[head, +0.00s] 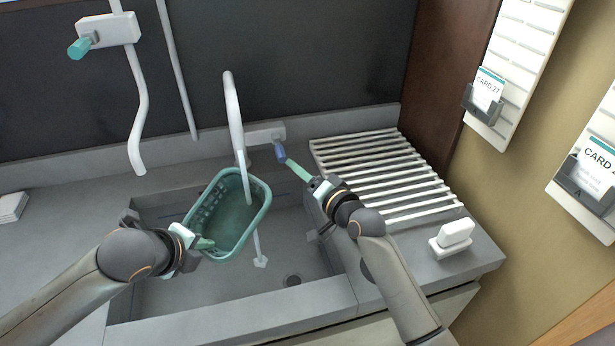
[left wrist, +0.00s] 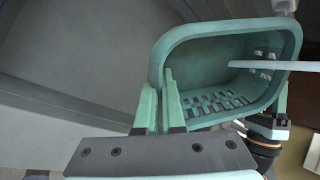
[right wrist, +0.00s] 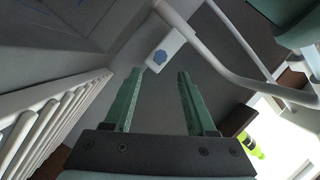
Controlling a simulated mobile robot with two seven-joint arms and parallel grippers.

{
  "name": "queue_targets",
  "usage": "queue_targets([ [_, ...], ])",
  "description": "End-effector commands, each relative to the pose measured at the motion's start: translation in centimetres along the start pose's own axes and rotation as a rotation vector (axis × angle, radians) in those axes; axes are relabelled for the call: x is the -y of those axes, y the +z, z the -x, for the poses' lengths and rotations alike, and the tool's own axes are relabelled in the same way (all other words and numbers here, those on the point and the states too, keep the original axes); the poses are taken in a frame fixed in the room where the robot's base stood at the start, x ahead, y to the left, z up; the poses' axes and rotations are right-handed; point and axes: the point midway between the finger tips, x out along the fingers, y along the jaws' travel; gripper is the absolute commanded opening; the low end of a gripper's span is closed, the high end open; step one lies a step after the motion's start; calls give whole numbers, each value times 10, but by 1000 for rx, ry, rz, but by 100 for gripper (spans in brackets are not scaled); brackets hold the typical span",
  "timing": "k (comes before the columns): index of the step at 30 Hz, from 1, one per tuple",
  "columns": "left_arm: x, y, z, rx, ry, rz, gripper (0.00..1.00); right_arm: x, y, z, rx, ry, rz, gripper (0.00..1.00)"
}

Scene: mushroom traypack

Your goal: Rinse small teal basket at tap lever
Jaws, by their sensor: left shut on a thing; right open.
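The small teal basket (head: 262,192) is held tilted over the sink, under the curved white tap spout (head: 232,105). My left gripper (head: 206,243) is shut on its near-left rim. In the left wrist view the basket (left wrist: 290,38) shows its slotted inside, and a pale bar reaches into it. A thin white line runs below the basket to the sink floor; I cannot tell if it is water. The blue-ended tap lever (head: 280,153) is on a white wall block. My right gripper (head: 291,166) is open beside it; the lever's blue end (right wrist: 160,57) shows just beyond its fingertips.
A white slatted rack (head: 375,165) lies right of the sink, with a white block (head: 455,234) in front of it. A second tap with a teal knob (head: 79,48) hangs at the upper left. The sink's drain (head: 292,280) is clear.

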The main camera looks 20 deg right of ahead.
Motion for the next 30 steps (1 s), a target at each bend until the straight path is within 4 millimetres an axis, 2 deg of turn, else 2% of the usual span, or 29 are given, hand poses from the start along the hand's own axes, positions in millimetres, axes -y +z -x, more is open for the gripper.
queue_targets([
  [3,0,0,0,0,-1,0,0,-1,0,13,0,1,0,56],
  [9,0,0,0,0,-1,0,0,0,0,22,0,0,0,56],
  [30,0,0,0,0,-1,0,0,0,0,22,0,0,0,56],
])
